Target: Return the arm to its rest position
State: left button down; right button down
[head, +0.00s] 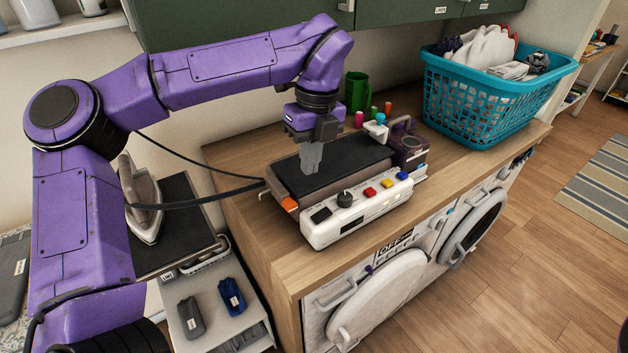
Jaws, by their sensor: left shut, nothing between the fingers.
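My left arm comes in from the left, purple with black joints, and reaches out over the wooden counter. My left gripper (312,158) points down over the dark flat top of a device (345,160). Its grey fingers are shut with nothing between them. I cannot tell whether the fingertips touch the dark top. My right gripper is not in view; only a dark part shows at the bottom right corner.
The device's white front panel (357,208) has coloured buttons and a knob. A teal laundry basket (470,95) with clothes stands right on the counter (260,225). An iron (143,205) stands left. Green cabinets (400,22) hang above. Washing machine doors (385,300) face the open floor.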

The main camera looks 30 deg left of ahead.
pick_arm(q)
jog(key=shift+s+a+r, duration=0.1)
jog(key=shift+s+r, duration=0.1)
jog(key=shift+r, duration=0.45)
